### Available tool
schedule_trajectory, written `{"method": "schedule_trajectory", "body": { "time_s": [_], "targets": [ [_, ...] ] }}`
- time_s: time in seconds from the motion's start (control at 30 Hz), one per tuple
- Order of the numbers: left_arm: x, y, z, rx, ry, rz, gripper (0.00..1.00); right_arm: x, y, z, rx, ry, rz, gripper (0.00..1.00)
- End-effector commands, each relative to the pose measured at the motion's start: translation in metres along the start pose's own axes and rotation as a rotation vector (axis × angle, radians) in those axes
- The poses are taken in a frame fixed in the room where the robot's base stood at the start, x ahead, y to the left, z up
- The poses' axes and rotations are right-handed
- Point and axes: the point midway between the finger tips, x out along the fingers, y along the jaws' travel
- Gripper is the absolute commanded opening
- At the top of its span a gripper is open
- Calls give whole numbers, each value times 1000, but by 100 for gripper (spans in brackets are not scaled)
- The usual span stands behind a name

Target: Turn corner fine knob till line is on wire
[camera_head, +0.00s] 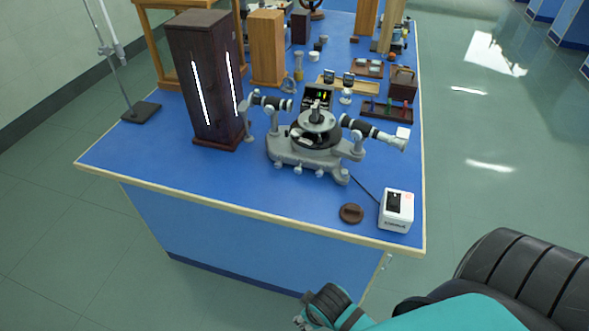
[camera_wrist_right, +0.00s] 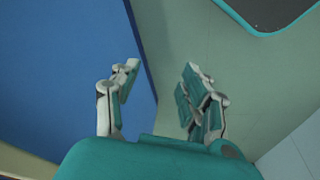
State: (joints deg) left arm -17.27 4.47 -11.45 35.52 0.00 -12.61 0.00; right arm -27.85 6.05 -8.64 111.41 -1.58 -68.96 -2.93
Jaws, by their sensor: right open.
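The grey spectrometer (camera_head: 290,155) stands on the blue bench, with one black tube toward the left and an eyepiece tube (camera_head: 372,131) toward the right. Several small pale knobs show low on its front side; I cannot tell which is the corner fine knob. The line and the wire cannot be made out. My right gripper (camera_wrist_right: 160,85) is open and empty in the wrist view, beside the blue bench side. In the head view my right arm is at the bottom, below the bench's front edge and well away from the spectrometer. My left gripper is not in view.
A white box with a dark screen (camera_head: 394,201) and a brown disc (camera_head: 351,213) sit near the bench's front right corner. A tall dark cabinet (camera_head: 205,90) with lit slits stands left of the spectrometer. The bench's front left (camera_head: 200,175) is clear.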

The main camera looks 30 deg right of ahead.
Motion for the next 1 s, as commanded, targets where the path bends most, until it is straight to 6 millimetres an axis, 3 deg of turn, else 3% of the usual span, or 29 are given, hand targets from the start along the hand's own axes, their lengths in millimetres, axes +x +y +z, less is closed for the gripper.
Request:
{"method": "schedule_trajectory", "body": {
  "time_s": [0.03, 0.1, 0.2, 0.57, 0.8, 1.0],
  "targets": [
    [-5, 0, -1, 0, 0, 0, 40, -22, 4, -11, -30, 13, 14, 45],
    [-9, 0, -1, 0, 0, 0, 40, -48, 10, -25, -99, 20, 45, 45],
    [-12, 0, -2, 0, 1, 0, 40, -75, 21, -44, -267, 13, 117, 45],
    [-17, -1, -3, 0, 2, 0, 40, -96, 59, -108, -938, -157, 404, 45],
    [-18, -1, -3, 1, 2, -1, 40, -112, 86, -190, -1614, -543, 664, 45],
    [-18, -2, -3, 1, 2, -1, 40, -134, 95, -243, -1975, -909, 781, 45]
  ]
}}
